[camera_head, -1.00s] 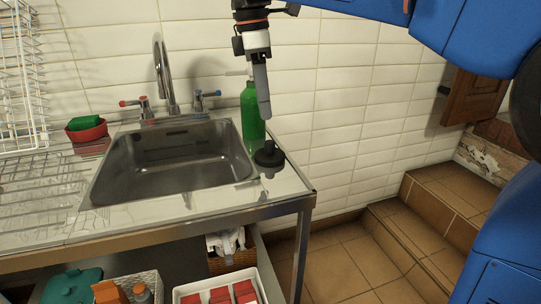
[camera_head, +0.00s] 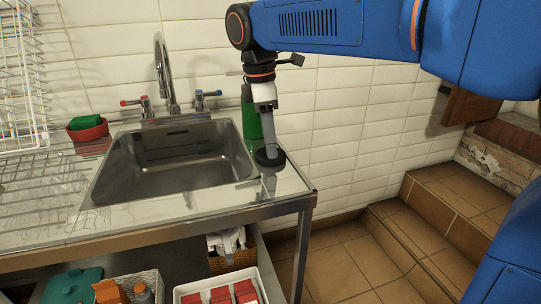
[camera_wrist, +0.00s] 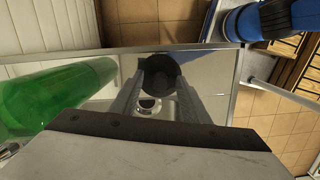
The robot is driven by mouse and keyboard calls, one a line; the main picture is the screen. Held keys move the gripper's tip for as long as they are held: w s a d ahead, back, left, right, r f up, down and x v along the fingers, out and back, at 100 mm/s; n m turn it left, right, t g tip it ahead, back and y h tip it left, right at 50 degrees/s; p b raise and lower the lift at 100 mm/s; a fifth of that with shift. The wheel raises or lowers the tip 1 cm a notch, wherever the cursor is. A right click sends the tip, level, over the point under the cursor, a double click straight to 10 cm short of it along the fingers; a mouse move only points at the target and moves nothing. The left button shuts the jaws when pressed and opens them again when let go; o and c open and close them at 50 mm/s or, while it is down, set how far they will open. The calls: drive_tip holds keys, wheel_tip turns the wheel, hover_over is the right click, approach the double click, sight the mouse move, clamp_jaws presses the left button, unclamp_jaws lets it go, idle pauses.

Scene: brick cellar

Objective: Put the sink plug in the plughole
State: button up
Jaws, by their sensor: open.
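The sink plug (camera_head: 270,159) is a dark, round piece on the steel counter, just right of the sink basin (camera_head: 178,160). My gripper (camera_head: 268,146) points down at it, with its fingertips right at the plug. In the wrist view the plug (camera_wrist: 160,66) shows between the two fingertips of my open gripper (camera_wrist: 162,80). I cannot tell whether the fingers touch it. The basin is empty, and I cannot make out the plughole in the head view.
A green bottle (camera_head: 250,116) stands close behind my gripper, and it also shows at left in the wrist view (camera_wrist: 55,95). The tap (camera_head: 165,78) rises behind the basin. A dish rack (camera_head: 35,175) and red bowl (camera_head: 87,129) are at left. The counter's right edge is near.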

clamp_jaws()
drive_tip(key=shift+r, duration=0.15)
